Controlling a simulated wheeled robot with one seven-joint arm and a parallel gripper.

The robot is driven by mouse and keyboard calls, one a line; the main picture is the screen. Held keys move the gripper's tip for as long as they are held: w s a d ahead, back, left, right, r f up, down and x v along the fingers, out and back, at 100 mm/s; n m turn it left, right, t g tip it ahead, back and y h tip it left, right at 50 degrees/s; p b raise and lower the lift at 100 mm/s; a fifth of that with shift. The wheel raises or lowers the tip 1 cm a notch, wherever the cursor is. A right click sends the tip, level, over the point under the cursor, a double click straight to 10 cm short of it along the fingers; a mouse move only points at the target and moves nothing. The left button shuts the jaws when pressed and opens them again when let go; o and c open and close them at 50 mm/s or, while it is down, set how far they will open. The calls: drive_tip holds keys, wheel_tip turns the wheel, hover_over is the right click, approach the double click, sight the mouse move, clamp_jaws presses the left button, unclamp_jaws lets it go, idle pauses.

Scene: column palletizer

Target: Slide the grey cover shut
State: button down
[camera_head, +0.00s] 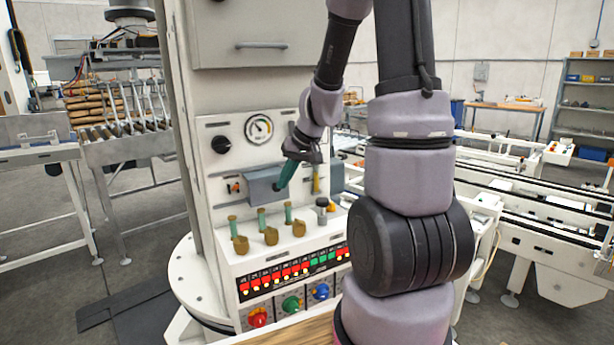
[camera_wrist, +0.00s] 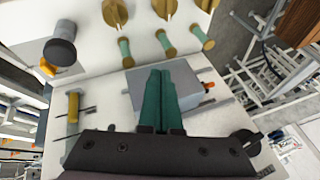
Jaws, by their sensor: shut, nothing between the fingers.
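The grey cover (camera_head: 262,187) is a box-shaped piece on the upright face of the white control panel. In the wrist view the grey cover (camera_wrist: 206,77) lies behind my fingers. My gripper (camera_head: 279,187) has green fingers, closed together and empty. They point at the cover's right part in the head view. In the wrist view my gripper (camera_wrist: 160,72) overlaps the cover's middle and hides part of it. I cannot tell whether the fingertips touch it. A small orange-red part (camera_head: 234,187) shows just left of the cover; it also shows in the wrist view (camera_wrist: 209,86).
A yellow handle (camera_head: 316,180) stands right of the cover. A black knob (camera_head: 221,144) and a round gauge (camera_head: 259,129) sit above. Below are several green-stemmed brass levers (camera_head: 262,219), a dark-topped knob (camera_head: 322,205) and a row of lit indicators (camera_head: 293,273).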

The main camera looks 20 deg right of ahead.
drive_tip(key=s+d+f+v, duration=0.1)
drive_tip(key=v, duration=1.1)
drive_tip(key=shift+s+d, duration=0.3)
drive_tip(key=shift+s, duration=0.2)
